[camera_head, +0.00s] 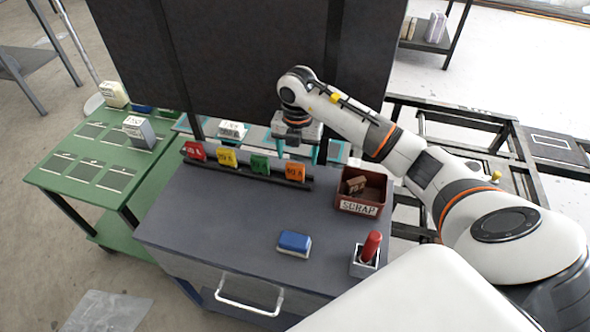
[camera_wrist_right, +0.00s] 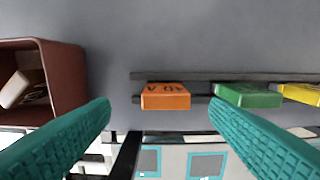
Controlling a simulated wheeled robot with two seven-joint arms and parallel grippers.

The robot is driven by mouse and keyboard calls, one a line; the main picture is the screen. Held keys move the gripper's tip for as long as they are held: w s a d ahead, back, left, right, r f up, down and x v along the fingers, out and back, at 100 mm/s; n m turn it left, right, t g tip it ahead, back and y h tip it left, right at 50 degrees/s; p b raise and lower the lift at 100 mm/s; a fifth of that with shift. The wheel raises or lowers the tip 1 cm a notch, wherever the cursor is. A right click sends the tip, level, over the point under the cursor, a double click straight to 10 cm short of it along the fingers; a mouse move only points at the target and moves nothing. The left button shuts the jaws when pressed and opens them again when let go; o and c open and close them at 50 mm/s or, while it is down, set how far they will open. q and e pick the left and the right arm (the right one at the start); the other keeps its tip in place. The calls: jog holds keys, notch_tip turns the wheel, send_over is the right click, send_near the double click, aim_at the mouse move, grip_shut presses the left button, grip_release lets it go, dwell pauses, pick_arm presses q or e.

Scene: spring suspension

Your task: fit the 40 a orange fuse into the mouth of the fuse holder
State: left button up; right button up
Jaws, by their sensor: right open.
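The orange 40 A fuse (camera_head: 295,172) stands at the right end of a dark rack (camera_head: 240,170) on the grey workbench. It also shows in the right wrist view (camera_wrist_right: 166,97), between the lines of the two teal fingers and apart from them. My right gripper (camera_head: 300,150) is open and empty, just behind and above the orange fuse; its fingers also show in the wrist view (camera_wrist_right: 160,108). My left gripper is in neither view. I cannot pick out the fuse holder or its mouth with certainty in either view.
Green (camera_head: 260,164), yellow (camera_head: 227,158) and red (camera_head: 195,151) fuses share the rack. A dark red scrap box (camera_head: 361,207) stands right of it. A blue-topped block (camera_head: 294,243) and a grey box with a red handle (camera_head: 364,263) are nearer. A dark panel (camera_head: 250,60) rises behind.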

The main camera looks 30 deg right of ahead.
aim_at(295, 165)
jog(key=shift+f, duration=0.6)
jog(key=shift+w+f, duration=0.1)
jog(key=shift+f, duration=0.15)
jog(key=f, duration=0.4)
jog(key=shift+w+a+f+p, duration=0.1)
jog(key=shift+w+f+p, duration=0.1)
jog(key=shift+p, duration=0.1)
jog(key=shift+f, duration=0.45)
jog(key=shift+c, duration=1.1)
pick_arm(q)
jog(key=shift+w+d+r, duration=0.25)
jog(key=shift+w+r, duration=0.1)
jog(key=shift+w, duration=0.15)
pick_arm(e)
jog(key=c, duration=0.8)
